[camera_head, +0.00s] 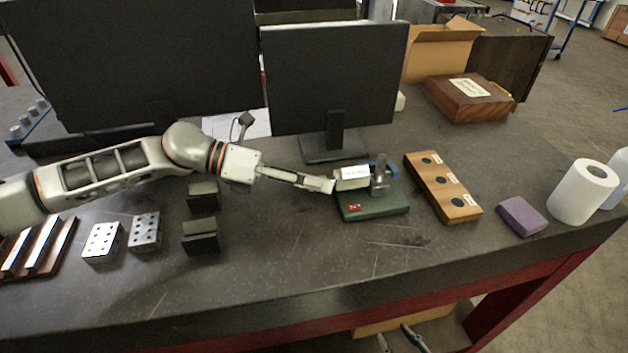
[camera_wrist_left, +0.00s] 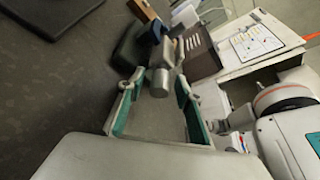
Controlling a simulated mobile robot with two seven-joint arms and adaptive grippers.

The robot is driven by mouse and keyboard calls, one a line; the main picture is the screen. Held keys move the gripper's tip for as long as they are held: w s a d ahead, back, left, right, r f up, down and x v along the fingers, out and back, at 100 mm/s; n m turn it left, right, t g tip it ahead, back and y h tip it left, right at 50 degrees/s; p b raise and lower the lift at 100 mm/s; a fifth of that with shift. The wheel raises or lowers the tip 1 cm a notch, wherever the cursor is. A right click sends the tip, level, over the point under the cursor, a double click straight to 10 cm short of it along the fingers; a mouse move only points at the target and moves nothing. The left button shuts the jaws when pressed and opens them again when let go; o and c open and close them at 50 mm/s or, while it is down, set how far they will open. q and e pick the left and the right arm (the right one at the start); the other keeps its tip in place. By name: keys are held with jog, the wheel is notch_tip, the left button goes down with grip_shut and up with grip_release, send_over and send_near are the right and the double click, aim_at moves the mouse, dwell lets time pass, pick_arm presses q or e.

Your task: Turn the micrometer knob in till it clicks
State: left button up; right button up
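The micrometer sits on a green base (camera_head: 372,208) near the middle of the table, with a grey metal part (camera_head: 380,180) and a white label (camera_head: 355,172) above it. My left gripper (camera_head: 328,185) is at the left side of the micrometer. In the left wrist view, the micrometer's grey cylindrical knob (camera_wrist_left: 158,82) lies between the tips of my left gripper (camera_wrist_left: 159,86). Its teal-padded fingers stand apart, with visible gaps on both sides of the knob. In the head view the knob's end is hard to make out behind the gripper. My right gripper (camera_head: 400,341) shows at the bottom edge, fingers apart, below the table's front edge.
A wooden block with round dark recesses (camera_head: 459,201) lies right of the micrometer, then a purple block (camera_head: 522,216) and a paper roll (camera_head: 583,191). A monitor (camera_head: 335,75) stands behind. Metal blocks with holes (camera_head: 145,231) are at left. The front table strip is clear.

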pick_arm(q)
jog(key=shift+c, duration=0.4)
grip_shut()
jog(key=m+t, duration=0.1)
jog(key=m, duration=0.2)
jog(key=shift+r+t+y+p, duration=0.1)
jog(key=shift+t+y+p, duration=0.3)
jog(key=shift+m+t+p, duration=0.9)
jog(key=shift+m, duration=0.4)
jog(key=shift+y, duration=0.3)
jog(key=shift+o, duration=0.4)
grip_release()
